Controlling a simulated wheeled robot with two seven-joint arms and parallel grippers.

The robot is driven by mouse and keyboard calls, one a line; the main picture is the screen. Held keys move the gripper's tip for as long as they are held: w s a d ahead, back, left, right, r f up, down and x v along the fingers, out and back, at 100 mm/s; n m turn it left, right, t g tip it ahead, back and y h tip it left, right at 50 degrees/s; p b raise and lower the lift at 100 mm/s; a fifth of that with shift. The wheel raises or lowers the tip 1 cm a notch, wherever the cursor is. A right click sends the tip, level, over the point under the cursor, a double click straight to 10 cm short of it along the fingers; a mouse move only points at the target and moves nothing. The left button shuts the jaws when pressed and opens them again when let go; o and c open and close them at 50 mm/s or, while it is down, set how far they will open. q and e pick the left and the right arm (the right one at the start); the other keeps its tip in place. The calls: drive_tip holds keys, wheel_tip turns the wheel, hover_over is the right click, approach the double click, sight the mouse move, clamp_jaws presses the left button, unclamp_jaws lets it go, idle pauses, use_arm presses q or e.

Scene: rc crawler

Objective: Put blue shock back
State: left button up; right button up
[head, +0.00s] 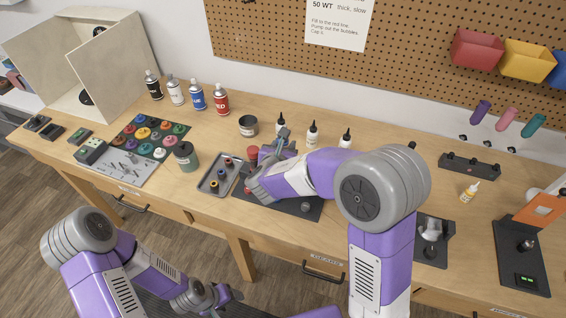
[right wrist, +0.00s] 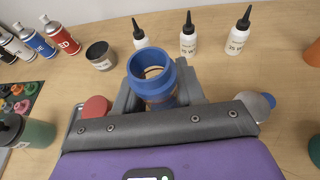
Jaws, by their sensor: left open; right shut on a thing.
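In the right wrist view, my right gripper (right wrist: 155,92) is shut on the blue shock (right wrist: 149,82), a blue cylinder whose open round top faces the camera. Its lower part is hidden behind the gripper's body. In the head view my right gripper (head: 282,140) is over the bench near the dark mat (head: 305,208), and I cannot make out the shock there. A grey tray (head: 207,187) with small colored parts lies just left of that hand. My left gripper (head: 222,298) is open and empty, low in front of the bench.
White dropper bottles (head: 313,134) stand behind the right hand, with a dark cup (head: 248,126) to their left. A red round part (right wrist: 96,107) sits close left of the gripper. Spray cans (head: 198,96) and a green jar (head: 186,156) stand further left.

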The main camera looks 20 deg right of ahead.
drive_tip(key=shift+f+b, duration=0.45)
drive_tip(key=shift+f, duration=2.05)
drive_tip(key=shift+f, duration=0.1)
drive_tip(key=shift+f, duration=0.1)
drive_tip(key=o, duration=1.2)
drive_tip(key=shift+c, duration=0.2)
